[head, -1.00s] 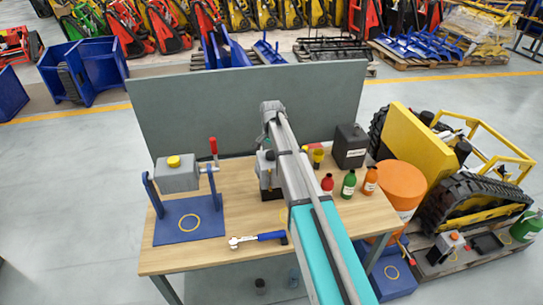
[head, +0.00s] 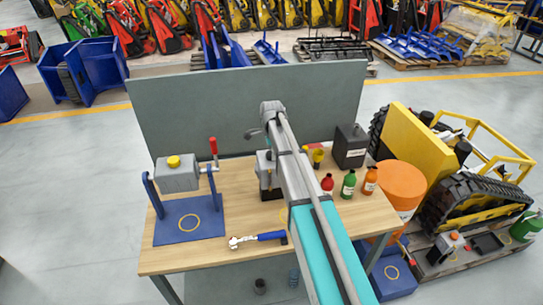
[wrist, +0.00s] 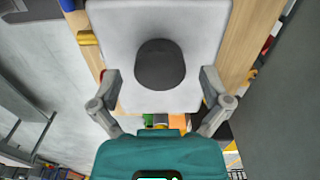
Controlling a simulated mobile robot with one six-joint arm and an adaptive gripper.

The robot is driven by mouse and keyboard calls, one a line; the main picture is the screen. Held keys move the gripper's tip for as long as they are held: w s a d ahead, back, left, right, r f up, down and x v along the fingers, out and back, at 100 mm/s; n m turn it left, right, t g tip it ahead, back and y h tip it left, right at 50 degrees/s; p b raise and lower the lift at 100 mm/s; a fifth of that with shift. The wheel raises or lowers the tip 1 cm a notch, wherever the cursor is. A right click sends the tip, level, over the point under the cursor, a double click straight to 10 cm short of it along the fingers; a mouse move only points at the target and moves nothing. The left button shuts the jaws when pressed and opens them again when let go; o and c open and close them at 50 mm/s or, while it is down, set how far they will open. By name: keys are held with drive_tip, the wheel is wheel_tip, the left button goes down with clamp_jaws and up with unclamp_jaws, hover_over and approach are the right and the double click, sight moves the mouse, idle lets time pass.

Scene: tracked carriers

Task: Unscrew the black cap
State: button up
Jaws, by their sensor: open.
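The black cap (wrist: 160,66) sits on top of a light grey box-shaped housing (wrist: 112,28) in the wrist view. In the head view this housing (head: 262,165) stands on the bench, partly hidden by my arm, and the cap (head: 270,155) shows as a small dark spot. My gripper (wrist: 160,76) is open and empty. Its two fingers stand apart, left and right of the cap, with a clear gap on both sides. I cannot tell how high the fingertips are above the cap. In the head view my arm hides most of the gripper.
The wooden bench (head: 238,213) has a grey back panel (head: 230,105). A yellow-capped housing (head: 180,181) in a blue stand is at left, a blue-handled wrench (head: 258,237) in front. Bottles, including a red one (head: 327,184), and a black canister (head: 350,148) stand at right.

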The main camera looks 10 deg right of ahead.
idle(0.5)
drive_tip(key=c, duration=1)
drive_tip(key=n, duration=0.9)
drive_tip(key=shift+n, duration=0.4)
